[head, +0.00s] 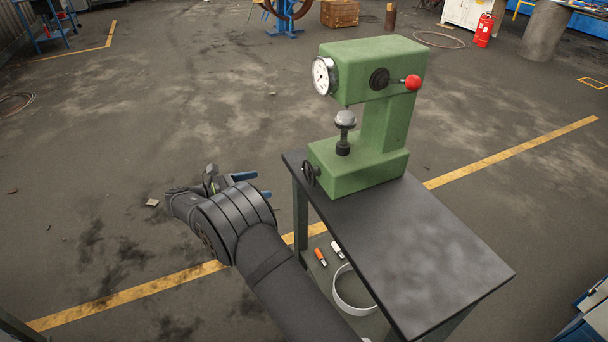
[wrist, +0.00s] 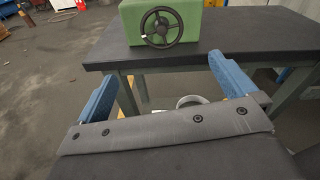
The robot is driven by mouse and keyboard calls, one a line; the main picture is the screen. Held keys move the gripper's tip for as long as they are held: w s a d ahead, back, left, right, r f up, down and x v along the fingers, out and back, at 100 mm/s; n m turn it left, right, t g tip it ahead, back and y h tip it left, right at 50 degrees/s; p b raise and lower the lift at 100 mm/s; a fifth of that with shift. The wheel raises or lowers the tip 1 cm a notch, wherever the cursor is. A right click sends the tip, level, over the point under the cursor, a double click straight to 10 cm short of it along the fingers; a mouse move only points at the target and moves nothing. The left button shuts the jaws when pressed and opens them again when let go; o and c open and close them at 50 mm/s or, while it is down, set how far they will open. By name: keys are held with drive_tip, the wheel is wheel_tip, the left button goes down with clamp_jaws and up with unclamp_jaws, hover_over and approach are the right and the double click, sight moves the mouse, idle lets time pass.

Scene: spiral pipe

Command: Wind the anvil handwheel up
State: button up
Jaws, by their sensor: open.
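A green hardness-tester machine (head: 385,120) stands on a dark-topped table. Its black anvil handwheel (head: 310,173) is on the lower front of the base, and it shows face-on in the wrist view (wrist: 161,27). The anvil (head: 345,122), a grey rounded top on a dark stem, stands above the base, below the machine's head. My gripper (head: 243,184) is open and empty, left of the table and apart from the handwheel. In the wrist view its two blue fingers (wrist: 166,85) are spread wide, with the handwheel beyond them and above the gap.
The table top (head: 430,255) is bare in front and to the right of the machine. A lever with a red knob (head: 413,82) sticks out from the machine's head. Under the top, a lower shelf holds a white ring (head: 352,308) and small items. Open floor lies to the left.

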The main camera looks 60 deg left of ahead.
sight(307, 174)
drive_tip(key=shift+t, duration=0.6)
drive_tip(key=w, duration=0.5)
drive_tip(key=w+f, duration=0.1)
drive_tip(key=w, duration=1)
drive_tip(key=shift+d+f, duration=0.1)
drive_tip(key=shift+f, duration=0.2)
drive_tip(key=c, duration=1)
